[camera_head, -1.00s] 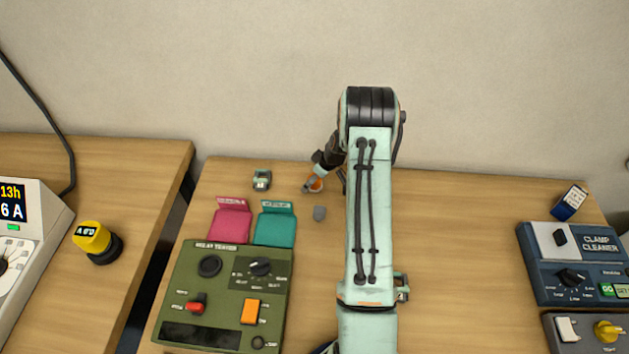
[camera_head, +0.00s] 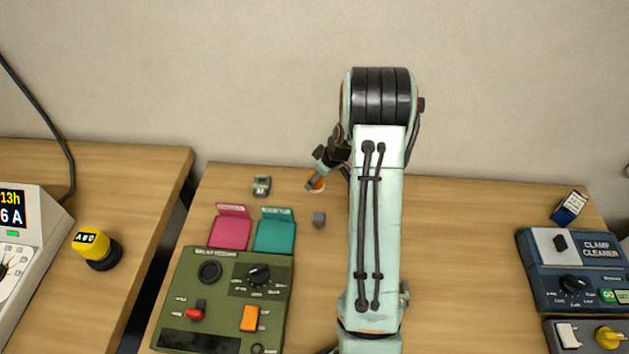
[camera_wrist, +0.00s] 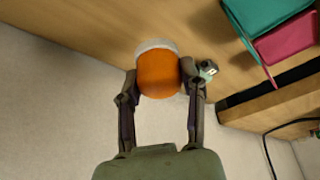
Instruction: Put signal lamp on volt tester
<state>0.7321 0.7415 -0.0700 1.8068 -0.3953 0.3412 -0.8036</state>
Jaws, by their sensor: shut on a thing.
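The signal lamp, an orange dome on a white base, is between the fingers of my gripper in the wrist view (camera_wrist: 158,75). My gripper (camera_wrist: 160,82) is shut on it, with one finger at each side of the orange part. In the head view, the lamp (camera_head: 316,184) shows in part beside my gripper (camera_head: 315,182) near the back edge of the table. I cannot tell if its base touches the table. A small grey-green device with a dark screen, apparently the volt tester (camera_head: 262,186), stands to the left; it also shows in the wrist view (camera_wrist: 207,70), just beyond a finger.
A pink holder (camera_head: 230,230) and a teal holder (camera_head: 274,233) stand behind the green relay tester (camera_head: 224,300). A blue box (camera_head: 569,207) and the clamp cleaner (camera_head: 545,275) are at the right. My arm hides the table's middle.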

